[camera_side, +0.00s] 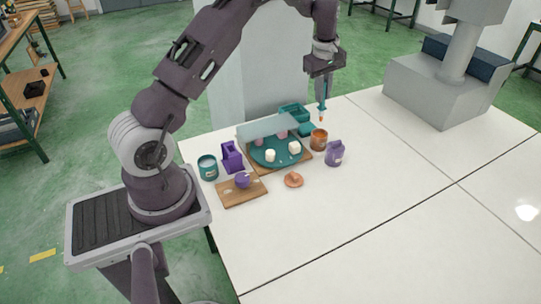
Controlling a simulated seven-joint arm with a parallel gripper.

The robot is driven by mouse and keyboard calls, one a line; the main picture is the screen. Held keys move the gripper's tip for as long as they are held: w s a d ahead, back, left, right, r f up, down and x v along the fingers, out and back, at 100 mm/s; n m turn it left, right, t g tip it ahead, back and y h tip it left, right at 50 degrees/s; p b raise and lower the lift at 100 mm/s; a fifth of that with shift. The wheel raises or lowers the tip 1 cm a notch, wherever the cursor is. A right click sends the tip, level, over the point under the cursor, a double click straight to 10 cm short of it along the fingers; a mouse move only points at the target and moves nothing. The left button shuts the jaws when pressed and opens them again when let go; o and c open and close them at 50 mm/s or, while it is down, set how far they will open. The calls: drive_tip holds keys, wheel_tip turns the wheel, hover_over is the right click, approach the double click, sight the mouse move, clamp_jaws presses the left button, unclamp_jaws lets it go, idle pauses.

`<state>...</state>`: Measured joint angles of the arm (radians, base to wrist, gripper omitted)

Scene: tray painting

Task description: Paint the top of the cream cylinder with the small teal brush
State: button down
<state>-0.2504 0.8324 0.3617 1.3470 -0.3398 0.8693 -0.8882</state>
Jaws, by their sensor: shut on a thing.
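My gripper (321,74) is shut on a small teal brush (322,104) and holds it upright, tip down, in the air. The brush's tip looks orange and is above an orange-brown jar (319,146), apart from it in the picture.
A pale upright panel (265,128) stands behind the plate, with a teal tray (293,111) beyond. A purple jug (335,154), orange dish (293,180), purple holder (231,157), teal jar (208,168) and wooden board (243,198) with a purple bowl (242,180) surround it. The table's right side is clear.

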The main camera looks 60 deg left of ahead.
idle(0.3)
drive_tip(key=s+f+g, duration=0.2)
drive_tip(key=s, duration=0.5)
drive_tip(key=s+d+f+g, duration=0.1)
drive_tip(key=s+f+g, duration=0.1)
drive_tip(key=s, duration=0.5)
drive_tip(key=shift+s+d+y, duration=0.3)
drive_tip(key=shift+s, duration=0.05)
drive_tip(key=shift+f, duration=0.6)
idle(0.4)
drive_tip(key=shift+s, duration=0.1)
drive_tip(key=shift+w, duration=0.4)
drive_tip(key=shift+s, duration=0.15)
